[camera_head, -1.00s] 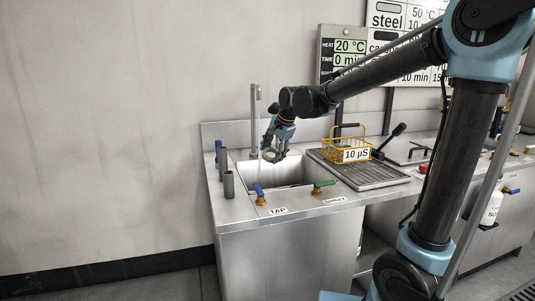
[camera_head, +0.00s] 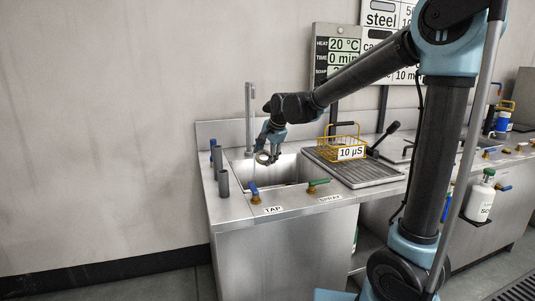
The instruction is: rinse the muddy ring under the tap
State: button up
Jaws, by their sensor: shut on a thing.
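My gripper (camera_head: 266,147) is above the sink basin (camera_head: 290,172), just right of the upright tap pipe (camera_head: 249,112). It is shut on a small pale ring (camera_head: 263,157), which hangs at the fingertips. Mud on the ring is too small to make out. The blue tap handle (camera_head: 253,189) stands on the front rim above the TAP label (camera_head: 273,210). Whether water runs from the tap cannot be told at this size.
A green spray handle (camera_head: 318,183) stands on the front rim at right. A yellow basket (camera_head: 341,142) marked 10 µS sits on the grooved drainboard (camera_head: 360,172). Grey tubes (camera_head: 224,184) stand on the left rim. A white bottle (camera_head: 480,198) hangs at the right.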

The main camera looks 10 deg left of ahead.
aim_at(262, 161)
jog(key=w+a+f, duration=0.5)
jog(key=w+f, duration=0.2)
jog(key=w, duration=0.2)
jog(key=shift+w+a+f, duration=0.15)
jog(key=shift+w+a, duration=0.2)
jog(key=shift+a, duration=0.05)
dwell(0.6)
dwell(5.4)
